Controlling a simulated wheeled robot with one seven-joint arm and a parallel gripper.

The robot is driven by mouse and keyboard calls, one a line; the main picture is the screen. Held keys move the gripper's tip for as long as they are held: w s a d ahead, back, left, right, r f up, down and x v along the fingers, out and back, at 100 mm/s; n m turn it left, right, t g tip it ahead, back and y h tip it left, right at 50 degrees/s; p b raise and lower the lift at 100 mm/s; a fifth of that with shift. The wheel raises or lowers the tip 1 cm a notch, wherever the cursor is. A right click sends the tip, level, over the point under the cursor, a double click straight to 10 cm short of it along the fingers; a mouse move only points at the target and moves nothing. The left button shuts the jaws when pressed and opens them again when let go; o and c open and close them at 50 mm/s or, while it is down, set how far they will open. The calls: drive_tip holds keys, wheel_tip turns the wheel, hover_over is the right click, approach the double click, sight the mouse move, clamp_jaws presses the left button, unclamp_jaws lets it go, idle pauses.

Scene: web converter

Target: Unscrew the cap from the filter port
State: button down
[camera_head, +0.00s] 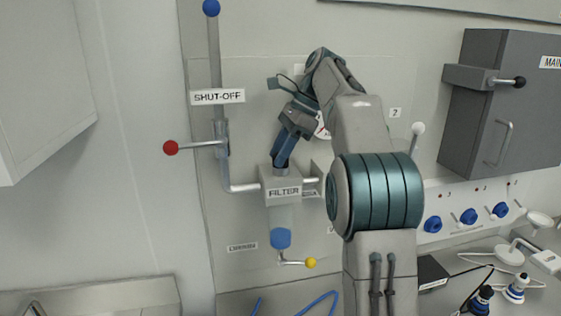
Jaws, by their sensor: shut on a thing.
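The filter (283,192) is a light grey block with a "FILTER" label, mounted on the wall, with a clear bowl (282,218) and a blue lower end (281,238) beneath it. My gripper (281,163) comes down from above onto the top of the filter block. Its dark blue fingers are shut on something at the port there. The cap is hidden by the fingers, so I cannot tell its shape or how far it is turned. My arm reaches in from the right.
A grey pipe with a "SHUT-OFF" label (218,96) and a red-knobbed lever (171,148) stands left of the filter. A yellow-knobbed lever (310,263) is below. A dark grey cabinet (506,105) and blue knobs (468,216) are at right. Bare wall lies between pipe and gripper.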

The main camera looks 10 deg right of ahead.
drive_tip(key=n, duration=0.1)
drive_tip(key=s+n+g, duration=0.1)
drive_tip(key=shift+d+r+n, duration=0.2)
drive_tip(key=shift+r+n, duration=0.1)
drive_tip(key=shift+n, duration=0.1)
drive_tip(key=c, duration=2.1)
unclamp_jaws()
drive_tip(key=shift+s+a+r, duration=0.1)
drive_tip(key=shift+s+r, duration=0.05)
drive_tip(key=shift+c, duration=0.2)
drive_tip(key=o, duration=1.6)
drive_tip(key=shift+w+a, duration=0.1)
drive_tip(key=shift+w, duration=0.1)
